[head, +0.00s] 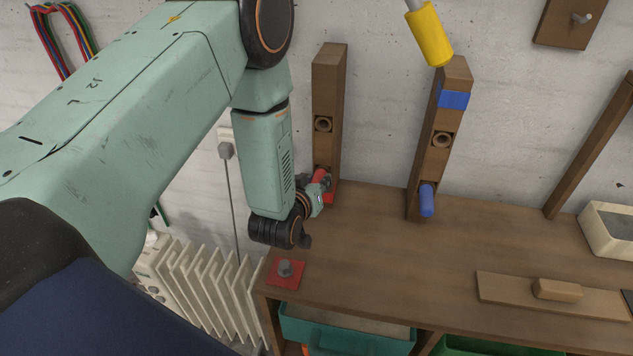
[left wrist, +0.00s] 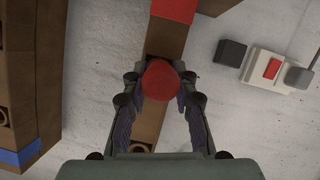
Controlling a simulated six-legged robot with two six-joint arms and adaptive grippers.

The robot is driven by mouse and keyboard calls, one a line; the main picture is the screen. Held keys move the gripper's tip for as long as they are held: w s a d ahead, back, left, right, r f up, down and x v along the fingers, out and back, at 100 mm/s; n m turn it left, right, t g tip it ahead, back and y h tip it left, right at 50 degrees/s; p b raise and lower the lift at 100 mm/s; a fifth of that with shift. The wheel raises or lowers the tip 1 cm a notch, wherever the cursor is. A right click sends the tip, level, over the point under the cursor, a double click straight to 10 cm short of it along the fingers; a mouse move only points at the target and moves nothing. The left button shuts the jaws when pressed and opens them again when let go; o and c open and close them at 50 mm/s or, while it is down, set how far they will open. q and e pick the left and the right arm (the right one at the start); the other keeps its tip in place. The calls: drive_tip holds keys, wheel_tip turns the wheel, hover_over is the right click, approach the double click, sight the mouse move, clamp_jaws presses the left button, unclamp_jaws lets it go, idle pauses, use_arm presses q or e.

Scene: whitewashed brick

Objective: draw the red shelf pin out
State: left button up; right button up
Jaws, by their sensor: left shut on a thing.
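The red shelf pin (head: 320,175) sticks out low on the left wooden post (head: 326,95), just above the bench. My left gripper (head: 318,190) is at the pin, its jaws shut on it. In the left wrist view the pin's round red end (left wrist: 160,80) sits between the two fingers of my left gripper (left wrist: 160,88), in front of the post. Whether the pin is still seated in its hole is hidden. A red band (left wrist: 175,10) marks the post beyond the pin. My right gripper is not in view.
The right post (head: 438,110) bears a blue band and a blue pin (head: 427,200). A yellow cylinder (head: 430,35) hangs above it. A red plate with a grey knob (head: 286,270) lies on the bench (head: 390,255). A radiator (head: 205,290) stands left; a wooden block (head: 555,289) lies right.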

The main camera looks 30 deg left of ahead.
use_arm(q)
drive_tip(key=c, duration=0.3)
drive_tip(key=shift+s+d+r, duration=0.1)
drive_tip(key=shift+s+r, duration=0.1)
drive_tip(key=shift+s, duration=0.05)
clamp_jaws()
drive_tip(key=shift+s, duration=0.1)
drive_tip(key=shift+s+f, duration=0.15)
drive_tip(key=shift+s, duration=0.05)
drive_tip(key=shift+s+d, duration=0.25)
drive_tip(key=shift+s, duration=0.5)
drive_tip(key=shift+s+p, duration=0.3)
drive_tip(key=shift+d, duration=0.1)
drive_tip(key=shift+s+d, duration=0.25)
drive_tip(key=shift+s, duration=0.8)
